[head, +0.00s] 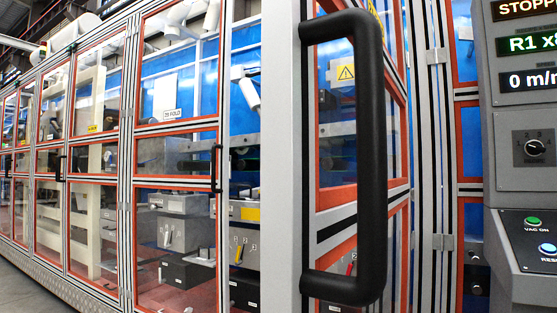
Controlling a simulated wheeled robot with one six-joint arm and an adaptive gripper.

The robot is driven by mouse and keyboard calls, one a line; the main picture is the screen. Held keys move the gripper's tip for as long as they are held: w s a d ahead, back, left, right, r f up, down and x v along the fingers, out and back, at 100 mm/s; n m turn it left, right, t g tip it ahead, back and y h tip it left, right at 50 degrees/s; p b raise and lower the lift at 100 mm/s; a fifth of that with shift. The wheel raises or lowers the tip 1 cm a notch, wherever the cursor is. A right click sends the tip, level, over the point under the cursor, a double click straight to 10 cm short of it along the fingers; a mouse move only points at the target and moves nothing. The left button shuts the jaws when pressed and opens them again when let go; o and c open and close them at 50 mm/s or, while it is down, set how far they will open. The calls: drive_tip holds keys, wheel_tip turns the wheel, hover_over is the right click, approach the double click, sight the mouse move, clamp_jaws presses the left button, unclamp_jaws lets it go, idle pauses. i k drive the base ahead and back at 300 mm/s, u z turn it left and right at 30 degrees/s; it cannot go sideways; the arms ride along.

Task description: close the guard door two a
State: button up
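A guard door (280,160) with a pale frame and orange-edged clear panels stands swung out toward me, its free edge close. Its large black vertical handle (370,160) fills the middle of the head view. Hinges (437,56) show on the right side. Left of the door's edge, an open gap shows the machine inside, with grey boxes and a yellow label. I cannot read a "two a" label on this door. My gripper is not in view.
A neighbouring door (176,160) with a small black handle (216,168) looks shut on the left; more panels run beyond it. A control console (530,150) with a display, a knob and buttons stands close on the right. Bare floor (15,288) shows at lower left.

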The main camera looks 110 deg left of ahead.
sight(305, 229)
drive_tip(key=u, duration=2.4)
drive_tip(key=k, duration=0.5)
drive_tip(key=u, duration=0.3)
drive_tip(key=i, duration=0.45)
drive_tip(key=z, duration=0.05)
